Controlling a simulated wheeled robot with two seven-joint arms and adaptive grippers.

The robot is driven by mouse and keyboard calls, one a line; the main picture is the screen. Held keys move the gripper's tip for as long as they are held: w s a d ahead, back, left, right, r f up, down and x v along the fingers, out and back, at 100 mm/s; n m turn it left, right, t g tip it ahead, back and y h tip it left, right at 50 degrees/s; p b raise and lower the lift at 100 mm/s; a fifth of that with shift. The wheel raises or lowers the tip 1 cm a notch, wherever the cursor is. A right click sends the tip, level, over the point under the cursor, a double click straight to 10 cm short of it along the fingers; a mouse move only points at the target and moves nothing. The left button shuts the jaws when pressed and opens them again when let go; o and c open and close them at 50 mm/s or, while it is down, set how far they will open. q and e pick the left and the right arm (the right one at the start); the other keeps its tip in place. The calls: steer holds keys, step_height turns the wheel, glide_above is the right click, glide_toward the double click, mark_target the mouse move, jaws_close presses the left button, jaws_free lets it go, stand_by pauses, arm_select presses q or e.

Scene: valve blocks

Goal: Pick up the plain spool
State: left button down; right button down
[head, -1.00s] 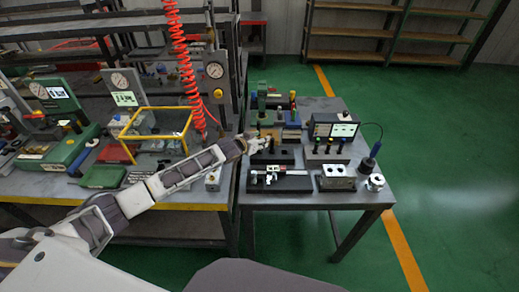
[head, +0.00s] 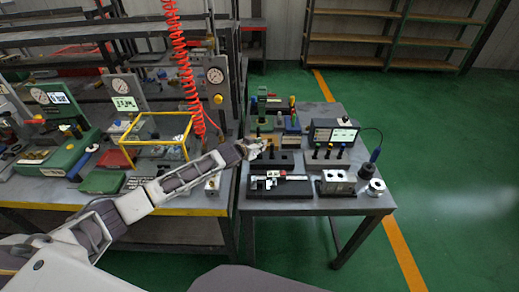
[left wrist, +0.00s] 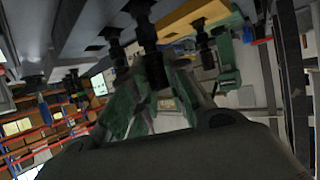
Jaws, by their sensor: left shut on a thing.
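My left gripper (head: 254,148) reaches over the left side of the small table, at a black block (head: 284,167). In the left wrist view its two fingers (left wrist: 152,84) are closed around a dark spool (left wrist: 148,42). The spool's lower part is hidden between the fingers. Other dark spools stand on either side, one to the left (left wrist: 115,48) and one to the right (left wrist: 204,48) in that view. I cannot tell whether the held spool is clear of its seat. My right gripper is not in view.
A display unit (head: 334,132), a row of coloured-top pins (head: 328,152), a metal block (head: 335,182) and a caliper on a black base (head: 280,188) crowd the small table (head: 300,207). A yellow frame (head: 157,140) stands on the left bench. The floor at right is clear.

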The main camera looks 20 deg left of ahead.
arm_select(q)
steer(key=shift+r, duration=0.6)
step_height(320, 180, up, 8)
steer(key=shift+f, duration=0.15)
steer(key=shift+r, duration=0.6)
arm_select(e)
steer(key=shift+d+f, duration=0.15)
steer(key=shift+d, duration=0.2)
